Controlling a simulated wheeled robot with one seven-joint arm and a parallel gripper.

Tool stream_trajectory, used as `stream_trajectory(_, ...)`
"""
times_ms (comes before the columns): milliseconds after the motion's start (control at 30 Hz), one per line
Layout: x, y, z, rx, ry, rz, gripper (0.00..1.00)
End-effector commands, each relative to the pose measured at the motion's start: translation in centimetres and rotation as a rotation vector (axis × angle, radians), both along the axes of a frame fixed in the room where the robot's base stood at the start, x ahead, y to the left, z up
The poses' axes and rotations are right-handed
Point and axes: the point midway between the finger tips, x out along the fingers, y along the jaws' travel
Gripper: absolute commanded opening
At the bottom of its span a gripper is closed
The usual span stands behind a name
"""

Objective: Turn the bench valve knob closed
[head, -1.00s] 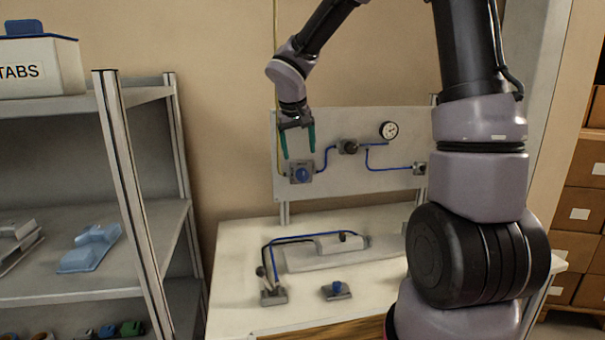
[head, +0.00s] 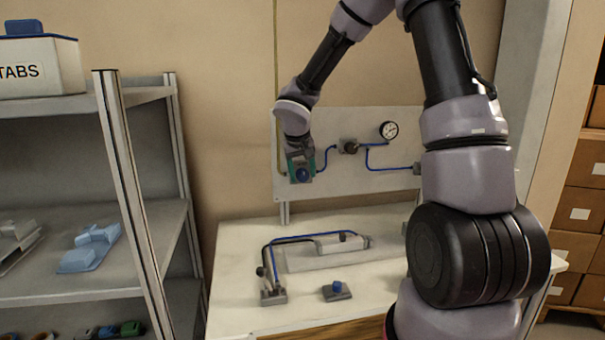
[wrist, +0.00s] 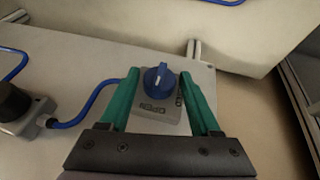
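A blue knob (head: 303,175) sits on a grey plate on the upright panel at the back of the bench. In the wrist view this knob (wrist: 158,80) has a white pointer mark, and its plate carries upside-down lettering that seems to read OPEN. My gripper (head: 305,163) is at this knob, its green fingers spread on either side. In the wrist view the open gripper (wrist: 162,88) shows gaps between fingers and knob. A second blue knob (head: 337,286) sits on a small grey block lying on the bench top, well below my gripper.
The panel (head: 400,183) also carries a black knob (head: 349,146), a gauge (head: 388,130) and blue tubing. A pipe assembly with a blue tube (head: 300,238) stands on the bench (head: 235,240). A grey shelf rack (head: 125,170) is at left.

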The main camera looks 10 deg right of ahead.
Motion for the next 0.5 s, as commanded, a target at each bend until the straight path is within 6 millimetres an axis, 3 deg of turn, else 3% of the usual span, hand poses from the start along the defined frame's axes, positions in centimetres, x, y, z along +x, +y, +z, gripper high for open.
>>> stream_trajectory(33, 0.0, 0.0, 0.01, 0.0, 0.0, 0.0, 0.39)
stream_trajectory(133, -0.01, 0.0, 0.02, 0.0, 0.0, 0.0, 0.01)
stream_trajectory(500, -0.01, 0.3, 0.0, -0.054, 0.0, 0.004, 0.0)
